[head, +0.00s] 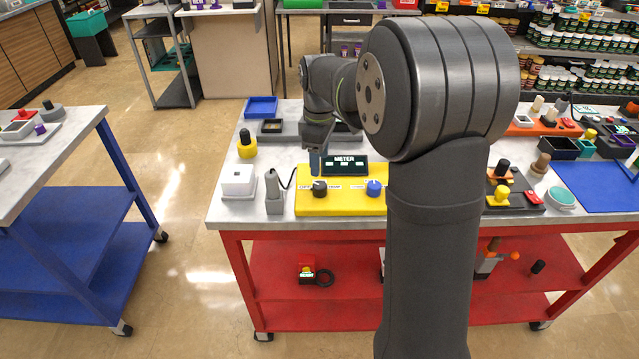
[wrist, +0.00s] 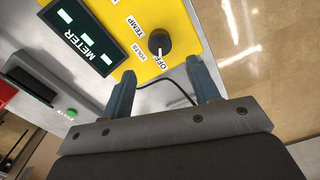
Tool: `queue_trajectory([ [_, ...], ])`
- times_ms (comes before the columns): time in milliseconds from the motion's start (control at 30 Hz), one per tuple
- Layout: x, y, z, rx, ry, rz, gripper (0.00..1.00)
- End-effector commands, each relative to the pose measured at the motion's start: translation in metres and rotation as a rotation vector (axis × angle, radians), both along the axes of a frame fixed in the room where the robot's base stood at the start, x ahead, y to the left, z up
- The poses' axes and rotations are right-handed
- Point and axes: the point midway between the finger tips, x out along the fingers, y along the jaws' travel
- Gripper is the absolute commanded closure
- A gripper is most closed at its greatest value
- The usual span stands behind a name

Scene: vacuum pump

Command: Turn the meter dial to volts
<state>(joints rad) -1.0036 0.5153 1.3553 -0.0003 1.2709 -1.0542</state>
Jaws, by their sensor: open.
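The yellow meter box (head: 340,205) lies on the red-framed table, with a dark METER display (head: 345,166) at its back. Its black dial (head: 319,188) is at the left front, and in the wrist view the dial (wrist: 159,42) has OFF, VOLTS and TEMP labels around it. A white mark on the dial appears to point toward OFF. My gripper (head: 317,160) is above the box's left part, near the dial. In the wrist view my gripper (wrist: 160,66) is open and empty, its two blue-grey fingers apart, with the dial beyond the fingertips.
A blue knob (head: 374,188) sits on the same box, right of the dial. A grey probe (head: 273,192) with a black cable and a white block (head: 238,181) stand to the left. A yellow-and-black knob (head: 246,145) is behind them. My arm hides the table's middle.

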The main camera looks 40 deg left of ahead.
Motion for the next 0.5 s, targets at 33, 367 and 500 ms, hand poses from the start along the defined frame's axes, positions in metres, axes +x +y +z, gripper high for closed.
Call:
queue_trajectory([
  [33,0.0,-0.001,-0.013,-0.003,0.002,0.0,0.45],
  [367,0.0,0.0,-0.072,-0.002,0.001,-0.001,0.45],
  [500,0.0,0.0,-0.084,0.0,0.0,-0.001,0.45],
])
